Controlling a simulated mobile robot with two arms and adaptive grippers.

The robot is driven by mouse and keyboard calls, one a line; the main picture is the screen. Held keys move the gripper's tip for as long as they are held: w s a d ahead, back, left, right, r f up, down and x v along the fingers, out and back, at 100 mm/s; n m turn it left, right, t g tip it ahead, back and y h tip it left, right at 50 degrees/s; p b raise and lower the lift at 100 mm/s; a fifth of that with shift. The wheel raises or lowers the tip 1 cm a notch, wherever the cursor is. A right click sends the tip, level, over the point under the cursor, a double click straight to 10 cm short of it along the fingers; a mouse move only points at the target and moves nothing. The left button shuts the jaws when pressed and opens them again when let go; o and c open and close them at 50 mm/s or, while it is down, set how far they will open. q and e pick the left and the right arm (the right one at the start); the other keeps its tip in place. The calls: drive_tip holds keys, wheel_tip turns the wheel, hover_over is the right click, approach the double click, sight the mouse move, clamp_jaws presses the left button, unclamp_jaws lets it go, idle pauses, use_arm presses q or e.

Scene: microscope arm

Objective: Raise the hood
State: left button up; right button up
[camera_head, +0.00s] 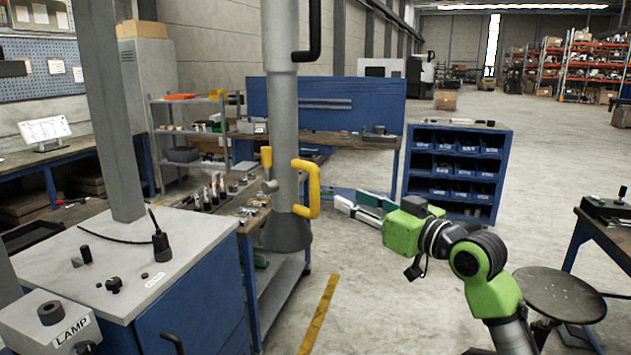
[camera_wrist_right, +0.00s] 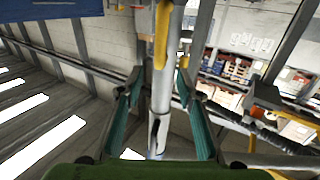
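The hood is the flared lower end (camera_head: 288,232) of a grey vertical tube in the middle of the head view. A yellow handle (camera_head: 313,190) stands out from its right side. My right gripper (camera_head: 345,207) is just to the right of the handle, its fingers pointing left towards the tube. In the right wrist view the gripper (camera_wrist_right: 159,78) is open, with the grey tube (camera_wrist_right: 160,95) and part of the yellow handle (camera_wrist_right: 163,38) seen between or beyond its fingers. I see no contact with the handle. My left gripper is in neither view.
A bench with a white top (camera_head: 190,238) and a grey box marked LAMP (camera_head: 52,330) are at the left. A cart (camera_head: 275,283) with bottles is behind the hood. A round stool (camera_head: 560,294) is at the lower right.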

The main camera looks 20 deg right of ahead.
drive_tip(key=p, duration=0.2)
approach(319, 185)
drive_tip(key=x, duration=0.4)
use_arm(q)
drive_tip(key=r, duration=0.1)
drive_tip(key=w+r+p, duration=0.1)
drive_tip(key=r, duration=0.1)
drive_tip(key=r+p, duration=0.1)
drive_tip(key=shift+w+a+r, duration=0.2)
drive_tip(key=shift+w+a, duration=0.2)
use_arm(e)
drive_tip(key=x, duration=0.7)
drive_tip(key=shift+w+a, duration=0.1)
drive_tip(key=shift+a, duration=0.05)
clamp_jaws()
